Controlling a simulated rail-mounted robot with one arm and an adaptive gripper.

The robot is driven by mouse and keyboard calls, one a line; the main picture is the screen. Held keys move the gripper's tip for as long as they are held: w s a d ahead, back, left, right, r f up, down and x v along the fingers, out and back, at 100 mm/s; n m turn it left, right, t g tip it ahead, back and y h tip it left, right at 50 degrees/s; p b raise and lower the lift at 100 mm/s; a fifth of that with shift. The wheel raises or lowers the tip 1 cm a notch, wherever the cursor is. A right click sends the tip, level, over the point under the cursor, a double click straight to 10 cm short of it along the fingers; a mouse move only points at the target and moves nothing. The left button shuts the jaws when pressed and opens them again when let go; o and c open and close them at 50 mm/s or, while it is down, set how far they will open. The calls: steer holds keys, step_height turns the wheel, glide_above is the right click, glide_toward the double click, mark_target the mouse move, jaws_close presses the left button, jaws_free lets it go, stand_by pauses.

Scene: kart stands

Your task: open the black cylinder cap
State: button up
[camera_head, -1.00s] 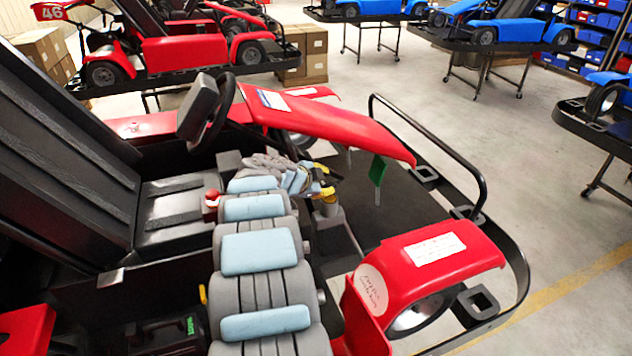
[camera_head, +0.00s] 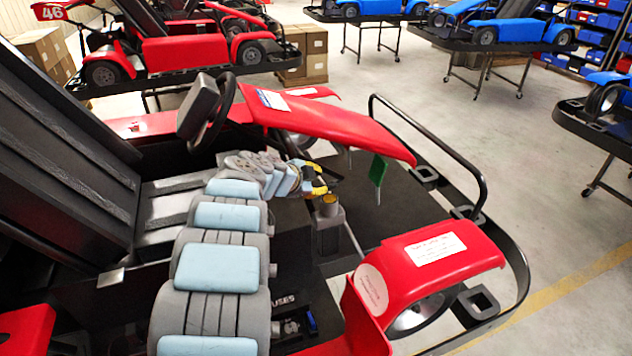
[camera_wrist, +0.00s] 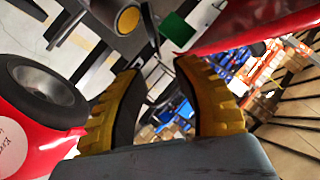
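A dark cylinder with a yellow round top (camera_head: 328,208) stands upright on a grey mount inside the red kart, below the steering wheel. I take it for the black cylinder; whether its cap is on or open I cannot tell. It also shows at the top edge of the wrist view (camera_wrist: 126,18), partly cut off. My gripper (camera_head: 318,181) is just above and slightly left of it in the head view, apart from it. In the wrist view my gripper (camera_wrist: 160,68) has its two yellow fingers spread with nothing between them. The cylinder lies beyond the left finger.
The steering wheel (camera_head: 213,110) and red bodywork (camera_head: 320,128) are close behind my gripper. A green tag (camera_head: 377,170) hangs right of the cylinder. A black rail (camera_head: 440,142) and red front fender (camera_head: 432,250) border the kart floor, which has clear room.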

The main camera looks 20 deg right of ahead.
steer(key=shift+s+a+r, duration=0.2)
steer(key=shift+a, duration=0.1)
steer(key=shift+s+a, duration=0.1)
